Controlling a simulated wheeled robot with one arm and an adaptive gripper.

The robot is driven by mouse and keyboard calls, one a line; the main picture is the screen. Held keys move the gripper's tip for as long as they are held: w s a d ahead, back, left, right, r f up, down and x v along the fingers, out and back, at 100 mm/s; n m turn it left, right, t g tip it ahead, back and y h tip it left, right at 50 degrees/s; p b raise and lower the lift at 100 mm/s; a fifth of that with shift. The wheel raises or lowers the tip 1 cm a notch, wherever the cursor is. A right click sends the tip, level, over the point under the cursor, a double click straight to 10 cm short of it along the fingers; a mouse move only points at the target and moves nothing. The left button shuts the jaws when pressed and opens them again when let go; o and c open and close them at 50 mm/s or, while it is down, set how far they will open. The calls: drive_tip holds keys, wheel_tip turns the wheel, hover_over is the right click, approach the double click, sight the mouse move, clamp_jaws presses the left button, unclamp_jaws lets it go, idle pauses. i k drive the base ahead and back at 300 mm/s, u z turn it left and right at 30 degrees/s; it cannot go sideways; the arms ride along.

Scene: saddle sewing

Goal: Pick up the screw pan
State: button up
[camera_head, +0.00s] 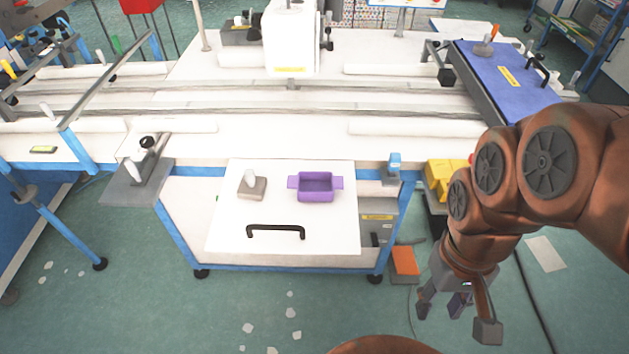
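A small purple pan (316,187) with a tab handle on each side, likely the screw pan, sits upright on a white pull-out board (335,225) at the front of the sewing table. Its inside looks empty from here. My gripper (456,315) hangs to the lower right, over the floor, pointing down. Its fingers are spread apart. It is well to the right of the pan and not touching it. A small dark purple patch shows between the fingers; I cannot tell what it is.
A beige block with a white knob (252,187) stands left of the pan. A black handle (276,232) is at the board's front. The front floor is mostly clear.

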sight(312, 186)
drive_tip(key=u, duration=3.35)
drive_tip(key=k, duration=0.6)
drive_tip(key=z, duration=1.4)
